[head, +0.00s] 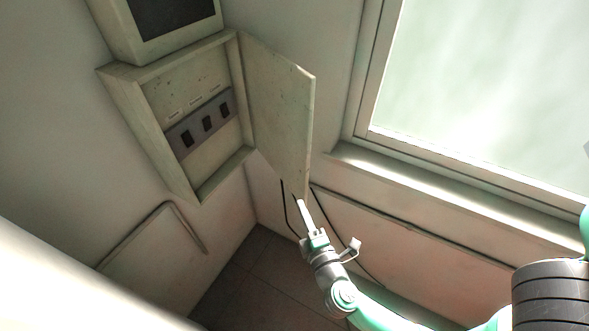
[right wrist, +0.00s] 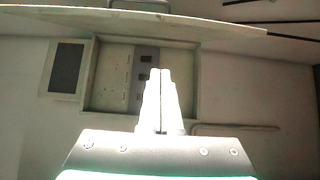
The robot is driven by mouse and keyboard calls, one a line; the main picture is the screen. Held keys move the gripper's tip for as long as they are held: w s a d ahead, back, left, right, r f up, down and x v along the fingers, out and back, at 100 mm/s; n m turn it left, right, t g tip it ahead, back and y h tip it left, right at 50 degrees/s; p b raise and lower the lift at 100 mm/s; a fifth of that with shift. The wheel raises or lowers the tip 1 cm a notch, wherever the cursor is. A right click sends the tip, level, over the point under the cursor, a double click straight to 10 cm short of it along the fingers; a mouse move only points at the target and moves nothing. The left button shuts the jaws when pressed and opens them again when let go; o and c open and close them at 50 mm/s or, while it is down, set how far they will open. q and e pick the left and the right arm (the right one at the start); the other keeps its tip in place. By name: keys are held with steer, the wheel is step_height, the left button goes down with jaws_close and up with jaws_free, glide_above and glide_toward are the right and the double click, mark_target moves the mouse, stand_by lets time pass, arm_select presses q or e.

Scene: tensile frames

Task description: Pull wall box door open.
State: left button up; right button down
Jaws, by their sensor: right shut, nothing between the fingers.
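The wall box (head: 124,84) is a pale, worn metal box on the wall at upper left of the head view. Its door (head: 279,105) stands swung wide open to the right, showing a panel with dark switches (head: 207,124) inside. My right gripper (head: 302,204) is shut and empty, its tips at the lower outer corner of the door; I cannot tell whether they touch. In the right wrist view the shut fingers (right wrist: 160,75) point toward the open box (right wrist: 88,92), and the door (right wrist: 180,22) shows edge-on along the top. My left gripper is not in view.
A box with a dark screen (head: 172,14) is on the wall above the wall box. A bright window (head: 480,75) with a sill (head: 420,178) is on the right. Thin pipes run along the walls below. The tiled floor (head: 240,275) is clear.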

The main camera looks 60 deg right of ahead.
mark_target(301, 176)
steer(key=w+d, duration=0.1)
steer(key=d, duration=0.2)
steer(key=w+d+p, duration=0.1)
steer(key=w+d, duration=0.1)
steer(key=d, duration=0.2)
steer(key=w+d, duration=0.2)
steer(key=d, duration=0.1)
steer(key=shift+w+d+r+p, duration=0.1)
steer(key=shift+w+d+p, duration=0.1)
steer(key=shift+d+p, duration=0.15)
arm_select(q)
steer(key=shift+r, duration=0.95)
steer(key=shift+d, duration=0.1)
